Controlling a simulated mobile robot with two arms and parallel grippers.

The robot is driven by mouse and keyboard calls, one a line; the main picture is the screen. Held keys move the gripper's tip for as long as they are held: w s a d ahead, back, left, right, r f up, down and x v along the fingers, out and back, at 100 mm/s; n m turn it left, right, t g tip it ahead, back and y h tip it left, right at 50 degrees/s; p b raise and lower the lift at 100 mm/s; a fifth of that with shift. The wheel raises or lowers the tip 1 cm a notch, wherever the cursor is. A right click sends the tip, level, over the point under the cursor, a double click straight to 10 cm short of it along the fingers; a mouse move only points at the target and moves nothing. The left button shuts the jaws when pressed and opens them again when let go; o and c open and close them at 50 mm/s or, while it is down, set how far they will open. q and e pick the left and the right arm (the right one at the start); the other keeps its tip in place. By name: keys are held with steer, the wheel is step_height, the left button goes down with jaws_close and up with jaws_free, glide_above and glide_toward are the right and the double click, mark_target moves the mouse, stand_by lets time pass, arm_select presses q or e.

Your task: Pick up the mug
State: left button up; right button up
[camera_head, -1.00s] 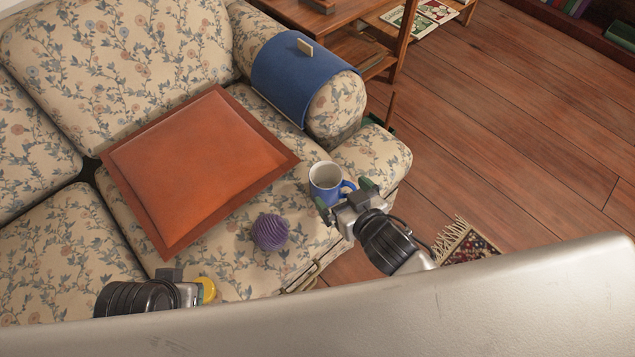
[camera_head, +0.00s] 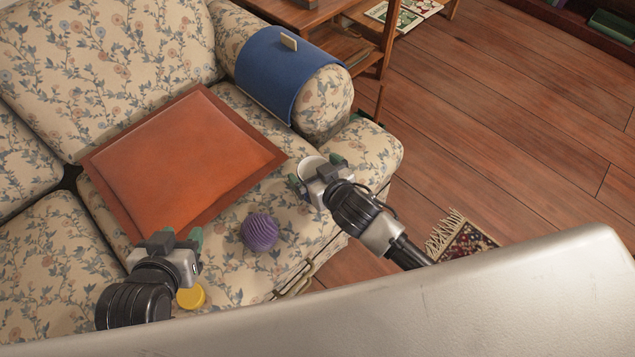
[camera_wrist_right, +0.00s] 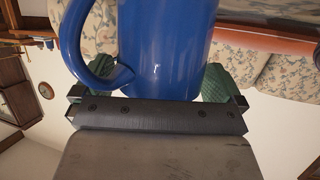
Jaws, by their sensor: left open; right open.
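The blue mug (camera_wrist_right: 165,50) fills the upper middle of the right wrist view, its handle on the left. In the head view only part of its pale rim (camera_head: 309,163) shows; my right gripper (camera_head: 316,176) hides the rest. The mug is on the sofa seat near the armrest. My right gripper is open, its green fingertips on either side of the mug in the wrist view; I cannot tell whether they touch it. My left gripper (camera_head: 182,238) is open and empty over the front of the seat, near the leather cushion.
A brown leather cushion (camera_head: 185,155) lies on the floral sofa (camera_head: 120,55). A purple ribbed ball (camera_head: 260,232) and a yellow round thing (camera_head: 191,296) are at the seat's front. A blue cloth (camera_head: 285,72) covers the armrest. The wooden floor at right is mostly clear.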

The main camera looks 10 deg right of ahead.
steer(key=c, duration=1.2)
steer(key=shift+r, duration=0.1)
